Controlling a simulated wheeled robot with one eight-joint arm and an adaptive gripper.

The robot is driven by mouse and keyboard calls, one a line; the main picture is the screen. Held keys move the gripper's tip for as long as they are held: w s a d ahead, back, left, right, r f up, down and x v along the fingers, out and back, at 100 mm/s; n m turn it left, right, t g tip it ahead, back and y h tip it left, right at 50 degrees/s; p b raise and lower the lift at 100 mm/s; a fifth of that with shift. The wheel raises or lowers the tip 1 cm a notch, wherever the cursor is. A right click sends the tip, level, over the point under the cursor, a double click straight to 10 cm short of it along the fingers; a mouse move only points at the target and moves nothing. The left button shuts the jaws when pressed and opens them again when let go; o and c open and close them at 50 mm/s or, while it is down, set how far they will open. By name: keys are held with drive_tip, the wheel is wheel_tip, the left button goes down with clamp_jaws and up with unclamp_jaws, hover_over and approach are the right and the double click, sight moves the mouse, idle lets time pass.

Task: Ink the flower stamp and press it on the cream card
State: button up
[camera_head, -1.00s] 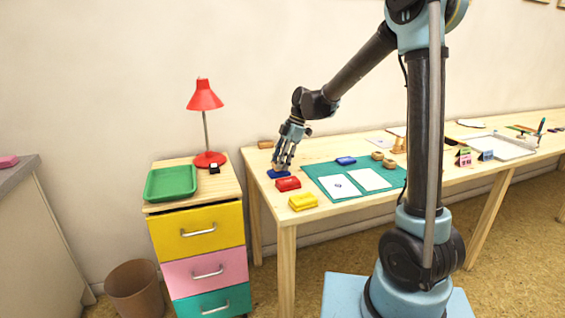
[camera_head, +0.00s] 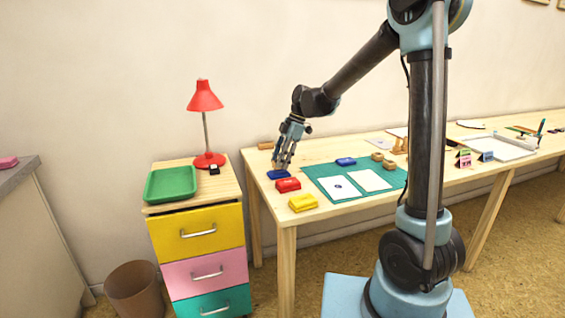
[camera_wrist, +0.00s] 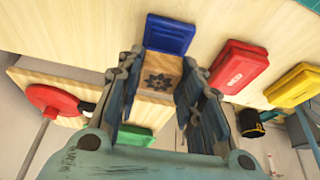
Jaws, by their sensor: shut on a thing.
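My gripper (camera_wrist: 158,100) is shut on the flower stamp (camera_wrist: 158,84), a wooden block with a dark flower on the face toward the wrist camera. In the head view my gripper (camera_head: 283,160) is above the table's left end, over or just behind the blue inkpad (camera_head: 278,174). This blue inkpad also shows in the wrist view (camera_wrist: 168,35), just beyond the stamp. Two pale cards lie on the green mat: the left card (camera_head: 336,191) carries a small dark mark, and the right card (camera_head: 376,183) looks blank. I cannot tell which is cream.
A red pad (camera_head: 288,184) and a yellow pad (camera_head: 303,202) lie near the table's front left. A blue block (camera_head: 346,161) and small wooden blocks (camera_head: 383,159) stand along the mat's back. A cabinet with a green tray (camera_head: 170,196) and red lamp (camera_head: 205,98) stands left.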

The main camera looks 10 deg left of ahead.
drive_tip(key=shift+r, duration=0.1)
drive_tip(key=shift+r, duration=2.65)
